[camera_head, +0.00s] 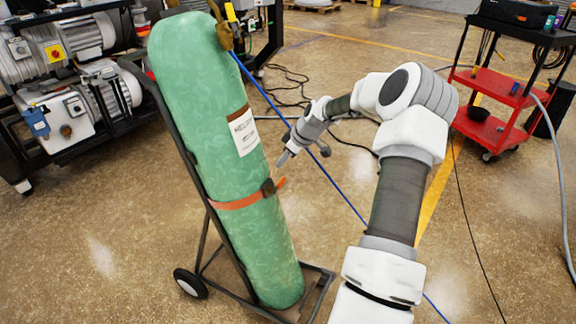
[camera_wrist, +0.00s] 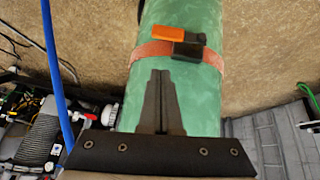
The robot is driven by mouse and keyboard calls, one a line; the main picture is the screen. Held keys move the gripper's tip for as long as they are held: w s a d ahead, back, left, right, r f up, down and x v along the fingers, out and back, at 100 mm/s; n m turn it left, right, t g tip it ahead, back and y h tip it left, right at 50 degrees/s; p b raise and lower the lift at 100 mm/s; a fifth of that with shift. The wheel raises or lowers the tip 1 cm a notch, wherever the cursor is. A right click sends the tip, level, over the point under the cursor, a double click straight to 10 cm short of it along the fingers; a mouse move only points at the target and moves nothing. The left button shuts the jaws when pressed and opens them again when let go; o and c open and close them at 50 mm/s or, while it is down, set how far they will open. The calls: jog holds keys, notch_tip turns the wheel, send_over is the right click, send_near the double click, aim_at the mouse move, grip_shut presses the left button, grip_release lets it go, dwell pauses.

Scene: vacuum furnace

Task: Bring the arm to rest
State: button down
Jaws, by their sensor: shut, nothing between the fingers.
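My arm reaches forward from the bottom right in the head view, bends at the elbow and comes back down to the left. My gripper (camera_head: 283,159) is beside the green gas cylinder (camera_head: 187,100), close to its orange strap (camera_head: 237,202) and dark buckle. In the wrist view my gripper (camera_wrist: 161,75) has its dark fingers together with nothing between them. The fingertips point at the cylinder (camera_wrist: 205,95), just short of the strap (camera_wrist: 152,51), its black buckle and orange lever. I cannot tell whether the fingertips touch the cylinder.
The cylinder stands on a black wheeled cart (camera_head: 205,230). A blue hose (camera_head: 345,197) runs past it and under my arm. Pumps and motors (camera_head: 70,70) stand at the left. A red tool cart (camera_head: 495,85) is at the upper right.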

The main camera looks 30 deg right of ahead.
jog(key=p+v, duration=0.1)
jog(key=v, duration=0.8)
jog(key=shift+w+d, duration=0.1)
jog(key=s+a+r+n+t+h+p, duration=0.1)
jog(key=s+a+r+h+p, duration=0.3)
jog(key=r, duration=0.9)
jog(key=s+a+r+t+h+p, duration=0.15)
jog(key=a+r, duration=0.55)
jog(key=r, duration=0.7)
jog(key=s+a+r+n+t+h+p, duration=0.15)
jog(key=s+a+r, duration=0.3)
jog(key=r, duration=0.85)
jog(key=s+a+f+m+g+y+p, duration=0.2)
jog(key=s+a+f+m, duration=0.2)
jog(key=s, duration=0.5)
jog(key=s+a+f+m+g+y+p, duration=0.2)
jog(key=s+a+f+m, duration=0.3)
jog(key=s+a+f, duration=0.3)
jog(key=s+a, duration=0.2)
jog(key=shift+s+f, duration=0.25)
jog(key=c, duration=1.6)
grip_release()
